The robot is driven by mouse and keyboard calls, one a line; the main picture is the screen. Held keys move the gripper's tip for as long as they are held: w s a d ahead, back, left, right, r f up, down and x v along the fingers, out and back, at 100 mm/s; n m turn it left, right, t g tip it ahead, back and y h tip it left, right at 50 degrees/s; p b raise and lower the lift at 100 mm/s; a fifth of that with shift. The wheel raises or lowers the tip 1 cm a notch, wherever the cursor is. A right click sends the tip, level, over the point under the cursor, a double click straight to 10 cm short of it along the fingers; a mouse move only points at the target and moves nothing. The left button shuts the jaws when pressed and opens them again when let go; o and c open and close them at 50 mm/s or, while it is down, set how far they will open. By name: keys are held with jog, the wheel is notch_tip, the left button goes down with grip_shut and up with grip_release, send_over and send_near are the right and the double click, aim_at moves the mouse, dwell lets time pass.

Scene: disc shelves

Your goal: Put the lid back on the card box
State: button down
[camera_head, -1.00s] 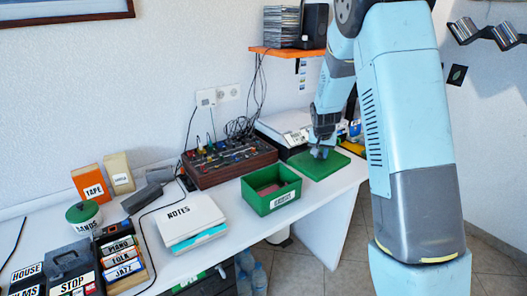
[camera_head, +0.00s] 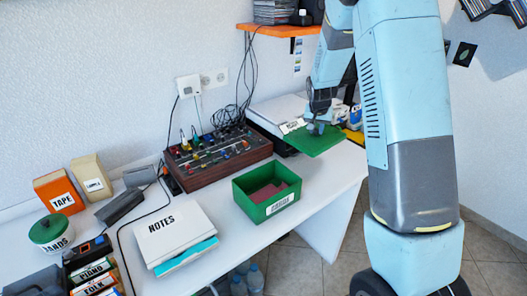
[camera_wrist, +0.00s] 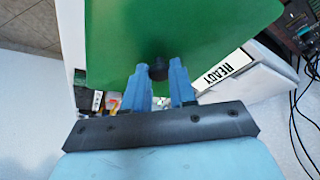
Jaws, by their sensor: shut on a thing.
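The card box (camera_head: 246,199) is an open green box with a white label on its front. It stands on the white table, with reddish cards inside. The lid (camera_head: 322,144) is a flat green panel to the right of the box and behind it, apart from it. My gripper (camera_head: 314,127) is above the lid, shut on its small dark knob. In the wrist view my gripper (camera_wrist: 160,75) has a finger on each side of the knob (camera_wrist: 158,69), and the lid (camera_wrist: 200,35) fills the upper middle. The lid looks raised above the table.
A white device with a READY sign (camera_wrist: 223,72) is close beside the lid. A mixer (camera_head: 222,158) stands behind the box. The NOTES stack (camera_head: 173,231) is left of the box. An orange shelf (camera_head: 275,30) hangs above. Table around the box's front is clear.

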jog(key=shift+s+a, duration=0.1)
jog(key=shift+a, duration=0.75)
jog(key=s+a, duration=1.6)
jog(key=a, duration=0.2)
notch_tip(320, 180, down, 6)
jog(key=shift+s+a+f+m, duration=0.15)
jog(key=shift+s+f+m, duration=0.05)
jog(key=shift+f+m, duration=0.1)
dwell(2.3)
jog(key=c, duration=0.8)
grip_release()
jog(key=shift+c, duration=0.2)
jog(key=shift+o, duration=0.3)
jog(key=o, duration=0.4)
jog(key=shift+w, duration=0.1)
